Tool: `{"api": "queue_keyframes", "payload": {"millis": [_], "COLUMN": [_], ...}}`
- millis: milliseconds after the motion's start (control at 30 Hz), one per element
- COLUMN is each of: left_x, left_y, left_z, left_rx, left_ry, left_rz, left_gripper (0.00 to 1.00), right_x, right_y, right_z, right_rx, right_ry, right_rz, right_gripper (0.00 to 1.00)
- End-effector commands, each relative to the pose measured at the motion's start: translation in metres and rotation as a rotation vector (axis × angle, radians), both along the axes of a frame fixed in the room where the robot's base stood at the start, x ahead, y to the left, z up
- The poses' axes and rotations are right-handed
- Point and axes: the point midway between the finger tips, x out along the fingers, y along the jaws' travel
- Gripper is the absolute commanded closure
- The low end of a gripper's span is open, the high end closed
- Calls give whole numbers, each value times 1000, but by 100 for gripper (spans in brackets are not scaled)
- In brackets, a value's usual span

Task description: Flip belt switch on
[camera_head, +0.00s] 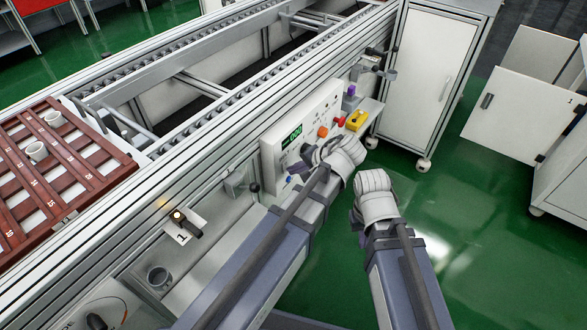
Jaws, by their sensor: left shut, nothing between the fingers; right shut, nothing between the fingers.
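I cannot tell which control is the belt switch; part of the panel's lower face is hidden by my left gripper. My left gripper (308,158) is shut and empty, close in front of the panel's lower right; whether it touches is not clear. My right gripper (357,212) is shut and empty, to the right of the left one, over the green floor.
A dark red slatted tray (108,152) with white cups (36,151) lies on the conveyor at left.

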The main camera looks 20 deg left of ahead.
Motion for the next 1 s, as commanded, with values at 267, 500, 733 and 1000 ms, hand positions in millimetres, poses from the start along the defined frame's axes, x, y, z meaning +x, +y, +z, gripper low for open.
{"api": "queue_keyframes", "payload": {"millis": [267,500,733,1000], "left_x": [0,1,2,2], "left_y": [0,3,4,4], "left_z": [0,-2,2,15], "left_rx": [0,0,1,3], "left_ry": [0,0,0,-1], "left_rz": [0,0,0,0], "left_gripper": [100,100,100,100], "right_x": [0,0,0,0], "right_y": [0,0,0,0], "right_z": [0,-2,2,14], "right_rx": [0,0,0,0], "right_ry": [0,0,0,0], "right_rz": [0,0,0,0], "right_gripper": [100,100,100,100]}}
